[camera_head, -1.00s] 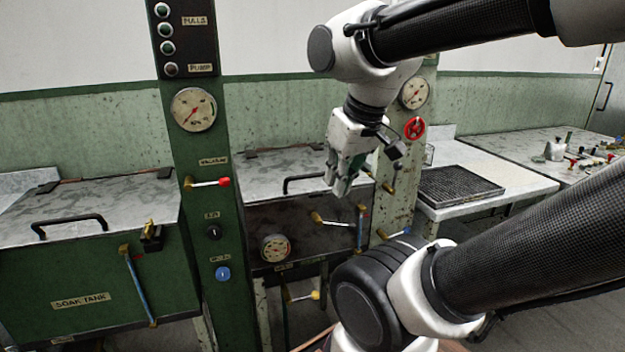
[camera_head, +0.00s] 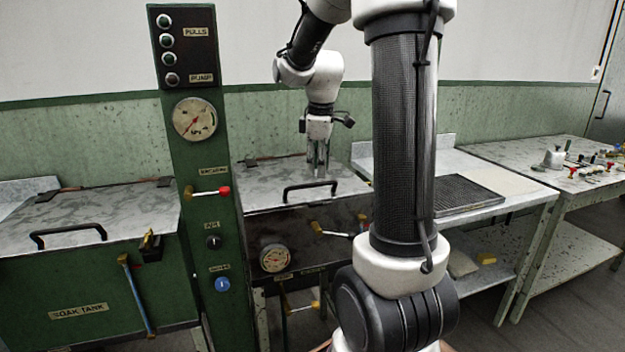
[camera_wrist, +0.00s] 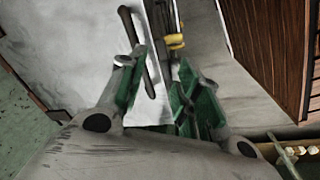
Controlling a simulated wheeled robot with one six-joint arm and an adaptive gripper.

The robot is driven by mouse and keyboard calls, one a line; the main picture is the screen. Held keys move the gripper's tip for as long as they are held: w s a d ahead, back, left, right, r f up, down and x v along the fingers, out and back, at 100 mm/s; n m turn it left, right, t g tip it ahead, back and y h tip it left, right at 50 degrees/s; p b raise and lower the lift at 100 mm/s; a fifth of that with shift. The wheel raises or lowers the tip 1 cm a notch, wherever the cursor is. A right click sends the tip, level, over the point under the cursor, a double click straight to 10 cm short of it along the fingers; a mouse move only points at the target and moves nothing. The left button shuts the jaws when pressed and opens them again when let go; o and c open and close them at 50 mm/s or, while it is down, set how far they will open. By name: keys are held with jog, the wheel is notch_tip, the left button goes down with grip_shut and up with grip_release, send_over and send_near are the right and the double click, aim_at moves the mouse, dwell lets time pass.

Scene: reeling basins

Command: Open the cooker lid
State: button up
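The cooker is the dark tank right of the green column, with a round gauge on its front. Its grey metal lid (camera_head: 262,178) lies flat, closed. A black bar handle (camera_head: 311,187) stands near the lid's front edge. My gripper (camera_head: 318,172) points down just above and behind the handle. In the wrist view my gripper (camera_wrist: 163,57) has its two green-padded fingers apart with nothing held. The dark handle (camera_wrist: 138,45) shows beyond the fingers, nearer the left one. I cannot tell whether a finger touches it.
The soak tank (camera_head: 85,290) with its own handled lid stands at the left. The green control column (camera_head: 205,150) rises between the tanks. Levers (camera_head: 330,230) stick out at the cooker's front. A table with a black grate (camera_head: 468,194) stands to the right.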

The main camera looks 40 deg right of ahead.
aim_at(313, 184)
jog(key=w+f+n, duration=0.1)
jog(key=f+n, duration=0.1)
jog(key=w+f+n, duration=0.1)
jog(key=f+n, duration=0.1)
jog(key=w+d+f+n, duration=0.1)
jog(key=n, duration=0.1)
jog(key=shift+w+f+t, duration=0.3)
jog(key=shift+f+t, duration=0.1)
grip_shut()
